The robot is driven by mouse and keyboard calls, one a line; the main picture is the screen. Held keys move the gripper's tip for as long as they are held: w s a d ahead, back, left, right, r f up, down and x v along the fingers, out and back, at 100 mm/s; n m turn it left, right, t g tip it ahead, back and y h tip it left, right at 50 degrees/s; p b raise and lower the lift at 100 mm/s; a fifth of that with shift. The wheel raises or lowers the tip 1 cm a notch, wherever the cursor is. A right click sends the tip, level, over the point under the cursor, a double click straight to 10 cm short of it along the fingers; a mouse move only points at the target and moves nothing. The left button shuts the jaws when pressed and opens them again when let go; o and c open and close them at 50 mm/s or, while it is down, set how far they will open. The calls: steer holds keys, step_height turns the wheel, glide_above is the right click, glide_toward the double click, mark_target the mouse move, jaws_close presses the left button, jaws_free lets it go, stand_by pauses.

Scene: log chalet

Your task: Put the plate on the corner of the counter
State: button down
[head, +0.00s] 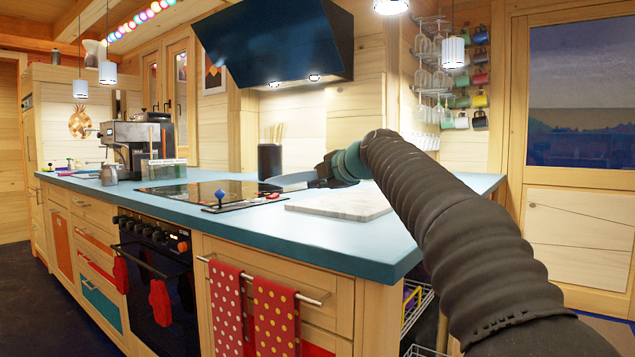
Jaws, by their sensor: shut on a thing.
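My gripper (318,177) is shut on a pale grey-blue plate (288,178). The plate shows as a thin, tilted shape on the gripper's left side, and part of it is hidden behind the fingers. In the picture it appears above the blue counter (350,239), between the cooktop and a pale stone board. I cannot tell the exact gap between plate and counter. The counter's near corner, at the lower right, is bare.
The pale stone board (343,204) lies on the counter's right part. A dark utensil holder (270,161) stands behind. A coffee machine (137,146) is far left. The front strip is clear.

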mark_target(317, 231)
steer(key=shift+w+a+f+b, duration=0.1)
steer(key=shift+w+f+b, duration=0.05)
steer(key=shift+f+b, duration=2.85)
steer(key=shift+f, duration=1.25)
steer(key=c, duration=1.2)
jaws_free()
steer(key=v, duration=1.2)
